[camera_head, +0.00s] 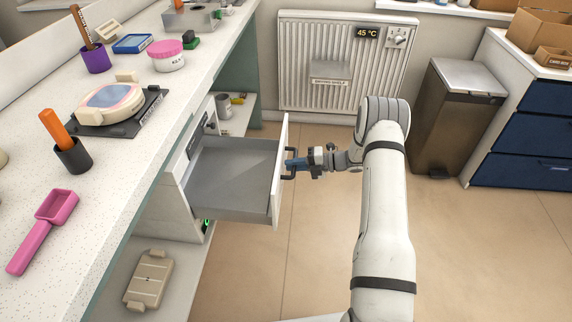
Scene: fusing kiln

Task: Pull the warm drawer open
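The warm drawer (235,178) sticks far out of the white bench to the right, and its grey inside looks empty. Its white front panel (279,170) faces right and has a dark bar handle (289,165). My gripper (293,164) reaches in from the right at the handle, with its fingers closed around the bar. The fingertips are small in this view and partly hidden by the handle.
A dark panel (196,138) sits above the drawer opening. A beige case (149,279) lies on a lower shelf in front. A radiator (330,92), a bin (455,112) and blue drawers (535,135) stand beyond. The tiled floor (480,250) at right is clear.

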